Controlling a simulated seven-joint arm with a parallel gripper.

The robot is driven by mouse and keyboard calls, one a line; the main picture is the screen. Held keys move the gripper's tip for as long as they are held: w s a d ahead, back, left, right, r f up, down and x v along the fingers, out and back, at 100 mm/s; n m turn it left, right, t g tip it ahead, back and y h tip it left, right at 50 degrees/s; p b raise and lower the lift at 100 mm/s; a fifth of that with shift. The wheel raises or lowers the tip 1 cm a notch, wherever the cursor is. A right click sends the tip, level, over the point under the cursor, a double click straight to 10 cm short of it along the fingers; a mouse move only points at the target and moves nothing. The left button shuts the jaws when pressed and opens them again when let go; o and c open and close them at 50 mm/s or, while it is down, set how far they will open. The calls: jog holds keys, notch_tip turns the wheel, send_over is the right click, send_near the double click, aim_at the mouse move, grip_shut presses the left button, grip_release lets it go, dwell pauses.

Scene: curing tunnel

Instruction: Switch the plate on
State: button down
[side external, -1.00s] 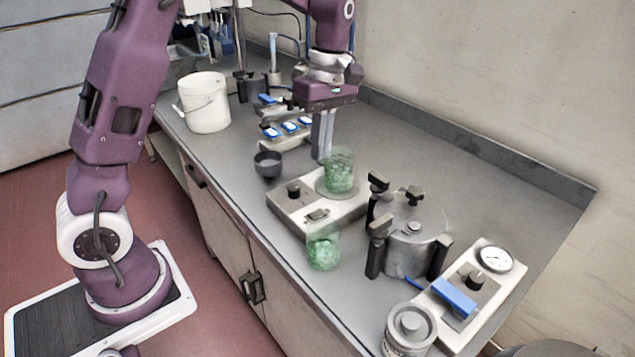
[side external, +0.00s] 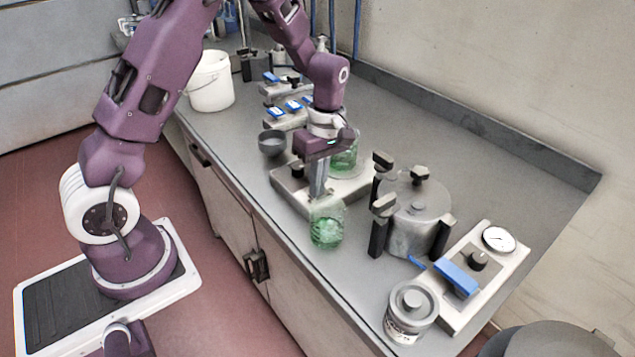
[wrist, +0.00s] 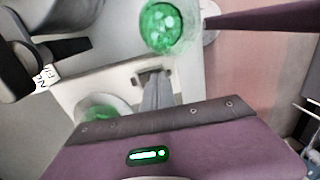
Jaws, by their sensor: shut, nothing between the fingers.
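The plate is a pale box (side external: 288,188) with a dark knob (side external: 297,169) and a round top. A beaker of green contents (side external: 345,158) stands on its top, partly hidden by my gripper. My gripper (side external: 317,199) is shut and empty, pointing down at the front of the box, where the switch sits. In the side view the fingers hide the switch. In the wrist view the fingertips (wrist: 152,76) overlap the dark switch (wrist: 140,77); I cannot tell if they touch it or which way it is set.
A second green beaker (side external: 326,230) stands on the bench close in front of the plate; it also shows in the wrist view (wrist: 165,27). A clamped metal pot (side external: 418,215) is right of the plate. A dark bowl (side external: 272,143) is at its left.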

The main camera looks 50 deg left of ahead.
aim_at(329, 192)
jog(key=shift+s+f, duration=0.1)
jog(key=shift+f, duration=0.15)
dwell(0.3)
jog(key=shift+w+r, duration=0.2)
jog(key=shift+w, duration=0.65)
notch_tip(329, 192, up, 14)
jog(key=w, duration=0.1)
jog(key=shift+w, duration=0.35)
